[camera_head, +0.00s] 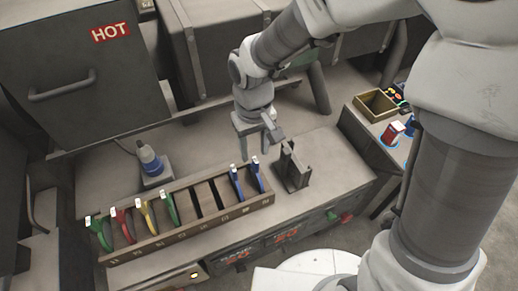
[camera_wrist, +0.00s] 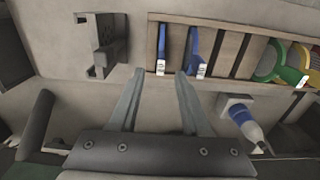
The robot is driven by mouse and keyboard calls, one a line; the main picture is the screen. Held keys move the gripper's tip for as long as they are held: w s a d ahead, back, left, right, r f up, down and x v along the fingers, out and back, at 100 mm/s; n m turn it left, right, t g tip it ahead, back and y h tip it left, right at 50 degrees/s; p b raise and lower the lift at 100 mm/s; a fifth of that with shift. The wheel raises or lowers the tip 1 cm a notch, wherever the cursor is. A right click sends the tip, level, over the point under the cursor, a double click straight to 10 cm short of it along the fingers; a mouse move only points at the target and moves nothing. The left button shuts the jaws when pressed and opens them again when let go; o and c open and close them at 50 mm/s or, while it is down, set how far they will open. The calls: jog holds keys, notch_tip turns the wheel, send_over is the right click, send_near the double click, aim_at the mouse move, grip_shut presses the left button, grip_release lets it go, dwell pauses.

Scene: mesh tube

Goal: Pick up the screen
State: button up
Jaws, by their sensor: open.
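Several round screens with coloured rims and white tags stand in a slotted wooden rack (camera_head: 150,249). Two are blue: the outer blue screen (camera_head: 257,177) at the rack's right end and the inner blue screen (camera_head: 237,187) beside it. Green, yellow and red screens fill the rack's left part. My gripper (camera_head: 258,152) is open and empty, pointing down just behind the rack's right end. In the wrist view, my gripper's fingertips (camera_wrist: 158,75) lie either side of the outer blue screen's tag (camera_wrist: 160,68). The inner blue screen (camera_wrist: 194,50) is just right of them. I cannot tell their height.
A dark upright holder (camera_head: 293,168) stands close right of the rack, also in the wrist view (camera_wrist: 98,40). A blue-and-white bottle (camera_head: 150,160) stands behind the rack's left part. A wooden box (camera_head: 375,104) is on the right-hand bench. Some middle rack slots are empty.

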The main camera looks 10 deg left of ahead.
aim_at(256, 160)
jog(key=f, duration=0.4)
jog(key=shift+s+d+f, duration=0.15)
jog(key=shift+s+f, duration=0.1)
grip_shut()
dwell(1.2)
